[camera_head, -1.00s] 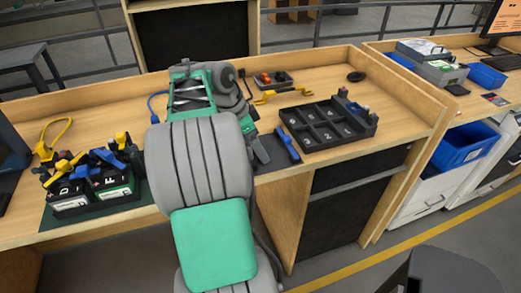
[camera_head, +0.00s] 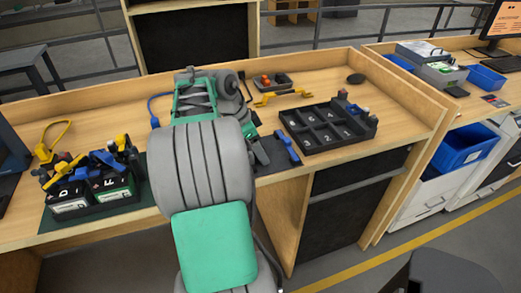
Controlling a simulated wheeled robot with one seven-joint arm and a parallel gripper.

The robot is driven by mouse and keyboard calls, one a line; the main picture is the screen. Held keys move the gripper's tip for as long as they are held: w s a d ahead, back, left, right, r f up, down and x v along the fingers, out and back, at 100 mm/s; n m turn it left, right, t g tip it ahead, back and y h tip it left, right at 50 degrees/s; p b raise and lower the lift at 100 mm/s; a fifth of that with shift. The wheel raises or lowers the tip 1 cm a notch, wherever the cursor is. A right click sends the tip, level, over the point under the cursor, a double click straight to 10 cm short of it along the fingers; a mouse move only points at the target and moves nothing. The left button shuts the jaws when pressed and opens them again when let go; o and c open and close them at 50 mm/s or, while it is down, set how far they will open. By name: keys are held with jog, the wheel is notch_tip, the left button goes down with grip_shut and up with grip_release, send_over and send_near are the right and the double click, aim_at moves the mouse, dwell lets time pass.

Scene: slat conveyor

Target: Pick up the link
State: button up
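No part is clearly recognisable as the link. A small blue piece (camera_head: 287,147) lies on the bench beside the black numbered tray and could be it, but I cannot tell. My gripper (camera_head: 262,152) is low over the bench, just left of this blue piece. My grey and green arm covers much of the gripper, so its opening and anything between its fingers are hidden.
The black compartment tray (camera_head: 310,146) stands right of my gripper. Behind it are a yellow piece (camera_head: 281,97) and a small tray of orange parts (camera_head: 268,88). Black battery-like boxes (camera_head: 92,198) with yellow and blue clamps stand at left.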

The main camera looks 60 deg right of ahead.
jog(key=shift+c, duration=1.1)
